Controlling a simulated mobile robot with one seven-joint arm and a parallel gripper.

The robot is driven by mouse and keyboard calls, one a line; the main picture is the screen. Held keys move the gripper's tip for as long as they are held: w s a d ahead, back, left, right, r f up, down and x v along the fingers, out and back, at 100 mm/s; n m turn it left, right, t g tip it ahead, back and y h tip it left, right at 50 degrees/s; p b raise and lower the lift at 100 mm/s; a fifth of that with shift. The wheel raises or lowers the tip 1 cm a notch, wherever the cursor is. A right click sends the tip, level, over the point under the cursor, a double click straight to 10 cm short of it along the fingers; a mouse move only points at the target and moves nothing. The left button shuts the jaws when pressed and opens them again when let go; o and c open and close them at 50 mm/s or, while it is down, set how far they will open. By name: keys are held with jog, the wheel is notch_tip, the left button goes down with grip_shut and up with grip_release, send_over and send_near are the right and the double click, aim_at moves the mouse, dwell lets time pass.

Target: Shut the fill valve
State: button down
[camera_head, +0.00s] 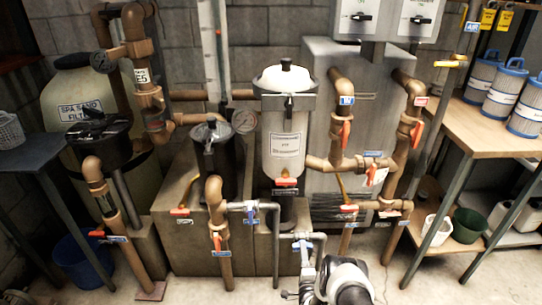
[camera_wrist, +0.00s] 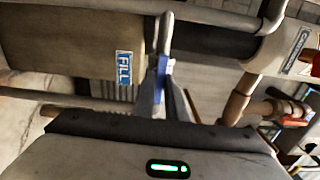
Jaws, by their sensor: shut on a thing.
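In the wrist view a blue and white label reading FILL (camera_wrist: 124,68) is on a broad tan surface left of centre. Beside it, the blue fill valve handle (camera_wrist: 164,67) lies at the tips of my gripper (camera_wrist: 163,82), whose grey fingers are closed together on it. Part of the handle is hidden by the fingers. The exact contact and the lever's angle are hard to tell there.
Grey pipes run close around my gripper. Brown pipes with red-handled valves (camera_head: 217,241) stand left and right. A filter housing (camera_head: 284,140) and black strainer (camera_head: 213,160) stand behind. A wooden bench (camera_head: 480,137) is at right. Bare floor lies in front.

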jog(key=m, duration=1.8)
jog(key=c, duration=1.7)
grip_release()
jog(key=shift+s, duration=3.5)
